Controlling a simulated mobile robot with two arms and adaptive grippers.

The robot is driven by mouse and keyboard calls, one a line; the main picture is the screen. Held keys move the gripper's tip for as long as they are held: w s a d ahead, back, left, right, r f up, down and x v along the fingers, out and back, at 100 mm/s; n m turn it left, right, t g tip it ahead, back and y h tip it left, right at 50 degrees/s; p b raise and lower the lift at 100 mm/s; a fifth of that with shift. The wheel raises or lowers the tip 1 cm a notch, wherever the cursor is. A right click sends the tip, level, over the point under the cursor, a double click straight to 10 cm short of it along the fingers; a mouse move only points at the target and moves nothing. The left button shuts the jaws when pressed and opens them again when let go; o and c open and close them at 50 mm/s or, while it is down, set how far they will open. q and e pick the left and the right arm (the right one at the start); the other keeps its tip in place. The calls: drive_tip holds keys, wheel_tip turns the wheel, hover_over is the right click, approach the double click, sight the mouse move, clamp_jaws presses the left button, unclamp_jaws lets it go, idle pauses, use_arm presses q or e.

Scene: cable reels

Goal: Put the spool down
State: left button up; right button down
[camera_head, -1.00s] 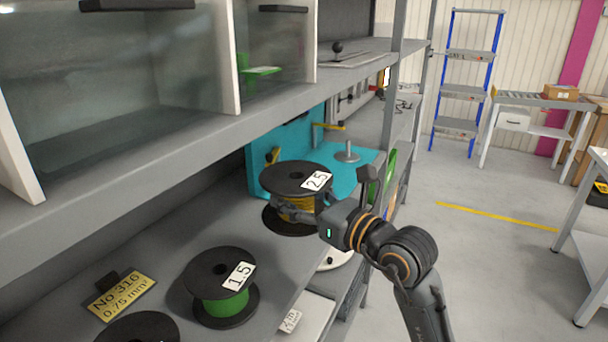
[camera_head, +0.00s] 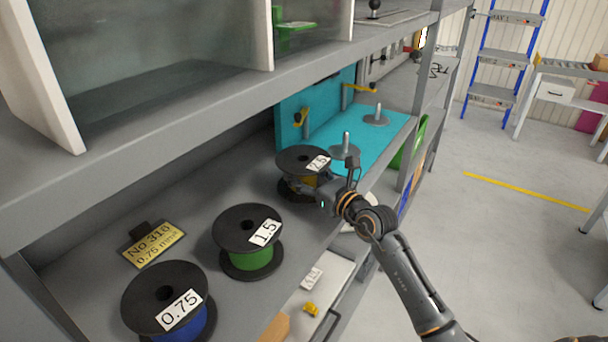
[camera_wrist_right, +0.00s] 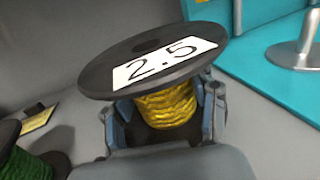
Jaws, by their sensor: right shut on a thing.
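The spool (camera_head: 303,160) is black with yellow wire and a white label reading 2.5. It is at the shelf, left of the turquoise station. My right gripper (camera_head: 308,187) is shut around its yellow core. In the right wrist view the spool (camera_wrist_right: 150,62) fills the middle, its top flange slightly tilted in the picture. The gripper fingers (camera_wrist_right: 165,112) flank the yellow wire on both sides. The lower flange is largely hidden, so I cannot tell whether it touches the shelf. My left gripper is not in view.
A green-wire spool marked 1.5 (camera_head: 249,240) and a blue-wire spool marked 0.75 (camera_head: 170,300) stand on the grey shelf (camera_head: 215,190). The turquoise station (camera_head: 385,128) has upright metal pegs. The upper shelf overhangs the back.

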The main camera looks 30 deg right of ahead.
drive_tip(key=shift+f, duration=0.15)
drive_tip(key=shift+f+b, duration=0.35)
drive_tip(key=shift+f, duration=0.3)
drive_tip(key=shift+c, duration=2)
unclamp_jaws()
